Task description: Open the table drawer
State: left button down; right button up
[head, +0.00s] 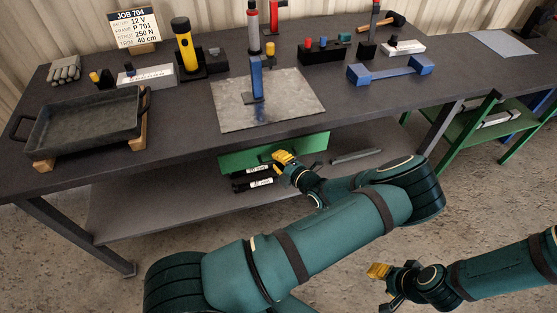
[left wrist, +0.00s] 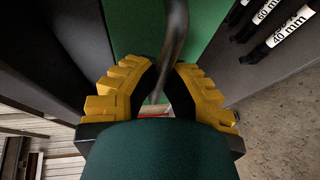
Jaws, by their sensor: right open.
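The drawer (head: 240,158) has a green front and hangs under the table's front edge, near the middle. Its green front also shows in the left wrist view (left wrist: 220,45). The dark bar handle (left wrist: 178,30) runs between the yellow fingers of my left gripper (left wrist: 165,75), which look closed around it. In the head view my left gripper (head: 283,157) is at the drawer front and hides part of it. I cannot see inside the drawer. My right gripper (head: 379,272) is open and empty, low at the right, away from the table.
The dark table (head: 170,105) carries a black tray (head: 85,125), a yellow flashlight (head: 184,45), a metal plate (head: 290,107), a blue bar-shaped part (head: 390,70) and other tools. Labelled black items (head: 252,183) lie on the shelf below. A green stand (head: 470,135) is at the right.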

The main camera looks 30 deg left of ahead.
jog(key=shift+r, duration=0.1)
pick_arm(q)
jog(key=s+d+p, duration=0.5)
jog(key=s+d, duration=0.8)
jog(key=d, duration=0.3)
jog(key=shift+s+p, duration=0.35)
jog(key=shift+s, duration=0.05)
pick_arm(e)
notch_tip(320, 180, up, 6)
jog(key=s+d, duration=0.1)
jog(key=s, duration=0.1)
jog(key=shift+s+d+f, duration=0.2)
jog(key=shift+s+d, duration=0.05)
pick_arm(q)
jog(key=c, duration=1)
grip_release()
jog(key=shift+w, duration=0.1)
notch_tip(320, 180, up, 10)
jog(key=shift+r, duration=0.1)
